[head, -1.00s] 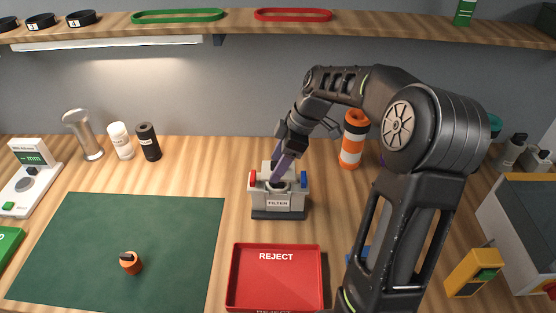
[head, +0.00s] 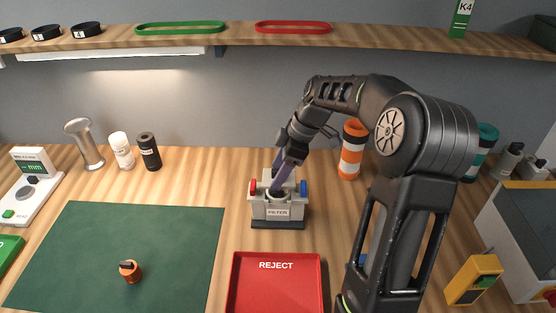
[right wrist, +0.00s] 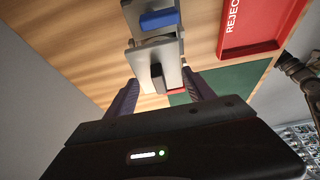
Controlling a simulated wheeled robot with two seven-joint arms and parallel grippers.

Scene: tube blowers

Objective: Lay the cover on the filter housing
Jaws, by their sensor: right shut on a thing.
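The filter housing (head: 284,212) is a light grey box with a FILTER label, a red clip on its left and a blue clip on its right. It stands on the wood bench above the reject tray. My right gripper (head: 276,184) is low over the housing's back left part, its purple fingers pointing down. In the right wrist view, a grey plate with a black tab, apparently the cover (right wrist: 152,58), sits between the fingers of my right gripper (right wrist: 160,76). The fingers hide part of it, and I cannot tell whether it rests flat on the housing. My left gripper is out of view.
A red reject tray (head: 240,290) lies in front of the housing. A green mat (head: 70,240) with an orange, black-topped part (head: 130,272) is at left. An orange and white bottle (head: 351,150) stands behind at right. A shelf (head: 370,39) runs above.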

